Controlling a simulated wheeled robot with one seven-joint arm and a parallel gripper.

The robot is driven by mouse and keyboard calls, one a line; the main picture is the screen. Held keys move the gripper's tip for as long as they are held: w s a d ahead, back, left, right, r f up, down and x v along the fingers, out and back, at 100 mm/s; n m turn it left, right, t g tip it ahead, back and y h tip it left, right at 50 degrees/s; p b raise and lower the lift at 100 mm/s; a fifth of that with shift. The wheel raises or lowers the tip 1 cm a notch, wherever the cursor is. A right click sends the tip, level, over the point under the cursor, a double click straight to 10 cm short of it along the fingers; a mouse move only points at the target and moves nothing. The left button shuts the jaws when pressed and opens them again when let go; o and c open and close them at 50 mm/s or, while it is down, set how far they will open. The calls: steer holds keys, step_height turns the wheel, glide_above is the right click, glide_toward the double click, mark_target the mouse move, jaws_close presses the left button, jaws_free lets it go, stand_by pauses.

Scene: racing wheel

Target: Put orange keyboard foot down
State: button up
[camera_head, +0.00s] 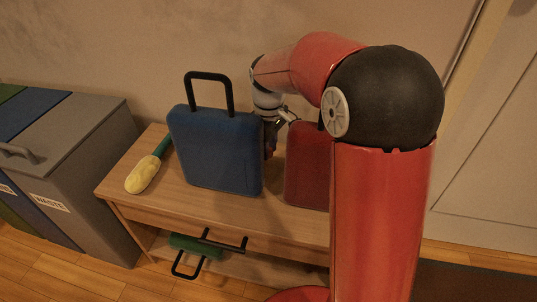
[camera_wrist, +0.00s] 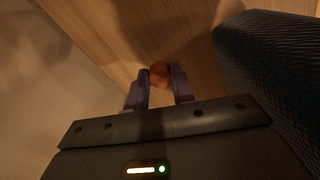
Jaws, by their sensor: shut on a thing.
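In the wrist view my gripper (camera_wrist: 159,80) is shut on a small round orange thing (camera_wrist: 158,70), which I take for the orange keyboard foot. It sits between the two fingertips, above a wooden surface; I cannot tell whether it touches the wood. In the head view my gripper (camera_head: 270,142) is partly hidden behind the right edge of a blue case (camera_head: 215,150), and the orange thing does not show. The gripper is between the blue case and a red case (camera_head: 305,165).
The cases stand on a wooden table (camera_head: 165,195). A yellow-headed brush with a green handle (camera_head: 144,175) lies at the left. In the wrist view a dark textured object (camera_wrist: 265,70) is close on the right. Grey bins (camera_head: 85,150) stand left of the table.

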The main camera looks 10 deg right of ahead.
steer(key=shift+f, duration=1.25)
steer(key=shift+f, duration=0.15)
steer(key=o, duration=0.9)
steer(key=shift+o, duration=0.2)
step_height(320, 180, up, 12)
steer(key=p, duration=0.2)
steer(key=shift+f, duration=0.2)
steer(key=shift+o, duration=0.5)
steer(key=shift+r, duration=0.3)
steer(key=shift+w, duration=0.1)
